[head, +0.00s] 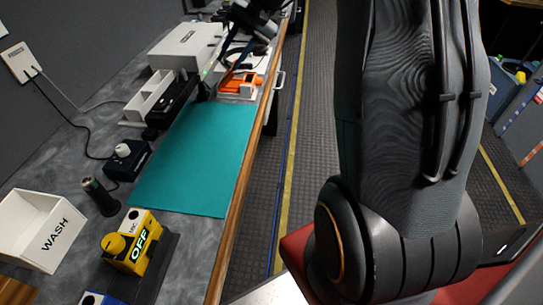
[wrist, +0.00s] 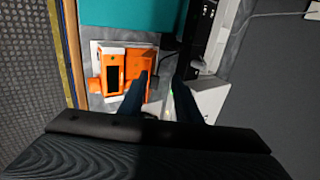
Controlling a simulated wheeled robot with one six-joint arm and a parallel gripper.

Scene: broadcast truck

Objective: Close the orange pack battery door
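The orange pack (head: 240,88) lies at the far end of the bench, past the teal mat. It also shows in the wrist view (wrist: 97,86), with a dark rectangular opening in its left part. An orange panel (wrist: 139,61), apparently the battery door, sits on the right side of the opening. It looks swung away from the opening, but its exact angle is unclear. My gripper (wrist: 162,84) is open and empty. Its left finger overlaps the panel in the wrist view, and its right finger is to the right of the pack. I cannot tell whether the left finger touches.
The teal mat (head: 198,155) is bare. A grey case (head: 186,47) and white tray (head: 150,98) stand along the wall side. A WASH bin (head: 40,228) and yellow OFF unit (head: 133,245) are on the near bench. A wooden edge (head: 240,185) borders the aisle.

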